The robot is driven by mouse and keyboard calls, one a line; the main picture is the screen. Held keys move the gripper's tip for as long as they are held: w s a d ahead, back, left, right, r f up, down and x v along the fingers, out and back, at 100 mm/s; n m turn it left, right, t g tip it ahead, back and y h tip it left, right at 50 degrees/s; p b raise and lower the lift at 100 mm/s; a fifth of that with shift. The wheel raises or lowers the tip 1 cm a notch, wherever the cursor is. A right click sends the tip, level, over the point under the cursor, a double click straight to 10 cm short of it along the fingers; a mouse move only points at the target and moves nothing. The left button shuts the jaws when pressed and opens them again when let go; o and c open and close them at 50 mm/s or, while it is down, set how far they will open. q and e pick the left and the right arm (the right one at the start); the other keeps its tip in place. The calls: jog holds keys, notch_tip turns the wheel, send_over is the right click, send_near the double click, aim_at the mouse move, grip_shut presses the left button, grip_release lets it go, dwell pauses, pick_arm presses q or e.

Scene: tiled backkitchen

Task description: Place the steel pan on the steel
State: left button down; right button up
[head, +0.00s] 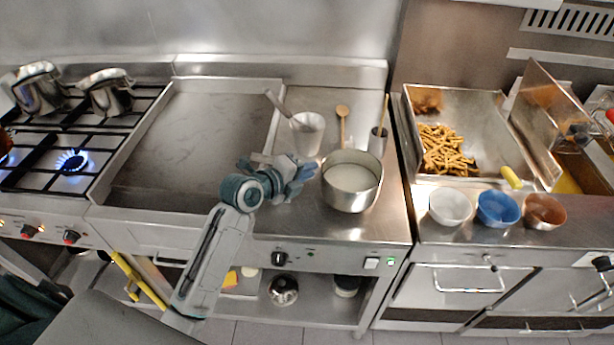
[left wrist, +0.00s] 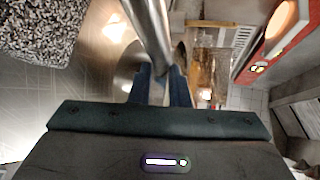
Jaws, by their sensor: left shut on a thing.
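The steel pan (head: 351,186), with pale content inside, is upright over the steel worktop (head: 390,218), right of the griddle. I cannot tell whether its base touches the steel. My left gripper (head: 303,174) is at the pan's left side, shut on its handle. In the left wrist view a steel bar, which looks like the pan handle (left wrist: 149,30), runs down between the blue fingers (left wrist: 160,88). In the head view the fingers largely hide the handle. My right gripper is not in view.
A white beaker (head: 307,136), a wooden spoon (head: 342,117) and a small steel cup (head: 377,142) stand or lie behind the pan. Left are the griddle (head: 190,130) and a lit burner (head: 71,161). Right are a fries tray (head: 480,102) and bowls (head: 497,208).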

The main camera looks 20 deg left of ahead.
pick_arm(q)
notch_tip(320, 180, down, 2)
jog(key=shift+f+p, duration=0.1)
jog(key=shift+p, duration=0.75)
jog(key=shift+f, duration=0.6)
jog(key=c, duration=1.4)
grip_release()
jog(key=shift+o, duration=0.2)
jog(key=shift+s, duration=0.1)
